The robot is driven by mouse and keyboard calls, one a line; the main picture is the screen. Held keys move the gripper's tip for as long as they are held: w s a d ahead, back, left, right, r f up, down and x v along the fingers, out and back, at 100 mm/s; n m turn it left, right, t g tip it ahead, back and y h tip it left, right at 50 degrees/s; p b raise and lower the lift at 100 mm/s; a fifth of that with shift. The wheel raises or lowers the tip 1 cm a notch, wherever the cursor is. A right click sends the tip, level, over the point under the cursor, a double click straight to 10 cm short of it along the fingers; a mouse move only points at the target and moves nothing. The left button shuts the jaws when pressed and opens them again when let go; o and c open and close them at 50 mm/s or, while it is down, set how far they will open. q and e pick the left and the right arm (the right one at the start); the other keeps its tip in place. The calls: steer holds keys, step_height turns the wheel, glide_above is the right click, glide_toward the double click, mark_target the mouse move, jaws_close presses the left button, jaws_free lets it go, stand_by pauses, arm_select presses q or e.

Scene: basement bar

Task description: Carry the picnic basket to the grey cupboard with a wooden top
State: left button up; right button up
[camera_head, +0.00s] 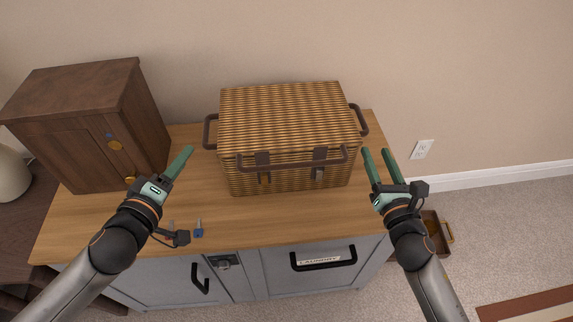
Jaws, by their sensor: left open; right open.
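The picnic basket (290,118) is a brown woven box with a closed lid and dark handles at its left and right ends and front. It stands upright on the wooden top (140,217) of the grey cupboard (268,285). My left gripper (183,158) is open, to the left of the basket and apart from it, with its fingers seen nearly edge-on. My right gripper (376,152) is open and empty, beside the basket's right end near its side handle. I cannot tell whether it touches the basket.
A dark wooden cabinet (85,120) stands on the left of the top. A small blue key (199,230) lies near the front edge. A wooden drawer-like box (435,235) is on the carpet at the right. The wall is close behind.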

steer(key=shift+s+d, duration=0.15)
steer(key=shift+s, duration=1.3)
